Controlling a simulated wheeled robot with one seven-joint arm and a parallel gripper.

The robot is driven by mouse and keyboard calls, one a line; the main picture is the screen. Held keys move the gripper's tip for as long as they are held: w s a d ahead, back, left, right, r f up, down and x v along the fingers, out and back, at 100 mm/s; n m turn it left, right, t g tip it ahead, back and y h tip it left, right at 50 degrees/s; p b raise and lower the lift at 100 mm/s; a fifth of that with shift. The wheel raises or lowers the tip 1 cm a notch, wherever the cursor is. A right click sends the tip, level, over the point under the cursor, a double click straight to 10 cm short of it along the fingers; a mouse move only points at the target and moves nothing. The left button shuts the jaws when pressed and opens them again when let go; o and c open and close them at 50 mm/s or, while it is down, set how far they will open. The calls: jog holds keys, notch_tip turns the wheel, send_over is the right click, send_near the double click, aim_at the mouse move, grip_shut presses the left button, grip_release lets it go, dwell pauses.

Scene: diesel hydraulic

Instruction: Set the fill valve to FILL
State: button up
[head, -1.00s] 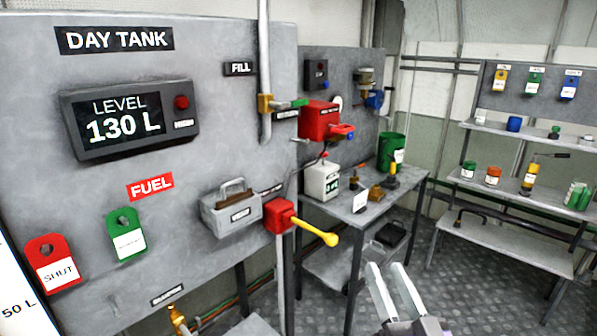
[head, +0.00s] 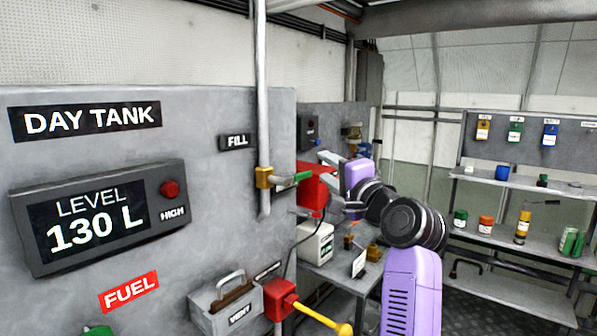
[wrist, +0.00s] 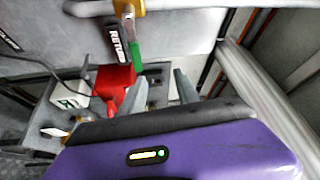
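The fill valve (head: 264,177) is a brass body on a vertical grey pipe, below the FILL label (head: 237,141). Its green handle (head: 292,181) points right, roughly level. In the wrist view the green handle (wrist: 136,50) hangs below the brass body (wrist: 128,6), beside the RETURN label (wrist: 115,45). My gripper (head: 331,181) is right of the handle, fingers apart and pointing toward it. Its fingers (wrist: 168,88) also show apart in the wrist view, with nothing held. The handle tip appears just beyond them, not between them.
A red box (head: 316,190) sits close behind the handle and my fingers; it also shows in the wrist view (wrist: 116,78). The DAY TANK display (head: 95,217) reads 130 L. A yellow lever (head: 322,317) sticks out below. A bench (head: 340,268) with a white can (head: 314,243) stands behind.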

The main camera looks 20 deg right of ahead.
aim_at(304, 177)
jog(key=shift+m+g+y, duration=0.5)
jog(key=shift+g, duration=0.2)
jog(key=shift+w+a+f+p, duration=0.35)
jog(key=shift+w+a+f, duration=0.25)
jog(key=shift+w, duration=0.7)
jog(key=shift+w+a+f+p, duration=0.3)
jog(key=shift+w+a+f, duration=0.25)
jog(key=shift+w, duration=0.8)
jog(key=shift+w+a+f+p, duration=0.35)
jog(key=shift+w+a+f, duration=0.25)
jog(key=shift+w, duration=0.7)
grip_shut()
